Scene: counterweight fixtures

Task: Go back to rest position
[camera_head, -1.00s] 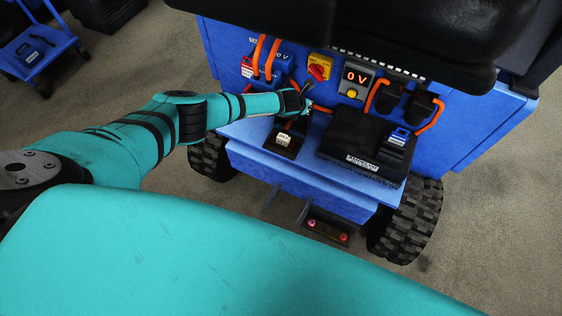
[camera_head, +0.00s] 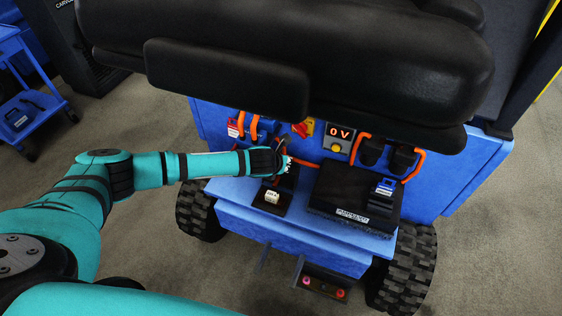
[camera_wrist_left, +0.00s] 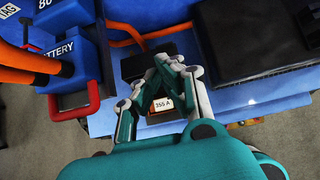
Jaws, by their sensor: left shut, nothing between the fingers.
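My left gripper (camera_head: 284,156) reaches in from the left to the blue vehicle's rear shelf. It is shut and empty, just above a small black block with a white label (camera_head: 272,197). The left wrist view shows its fingertips (camera_wrist_left: 168,64) together over that block, whose label (camera_wrist_left: 162,103) reads 355 A. Whether the fingers touch the block cannot be told. My right gripper is in neither current view.
A black seat (camera_head: 300,75) overhangs the shelf (camera_head: 320,225). A display (camera_head: 341,132) reads 0 V beside a red-and-yellow switch (camera_head: 305,128). Orange cables run close to the gripper. A blue battery (camera_wrist_left: 65,55) with a red handle is left in the wrist view. A blue cart (camera_head: 25,100) stands far left.

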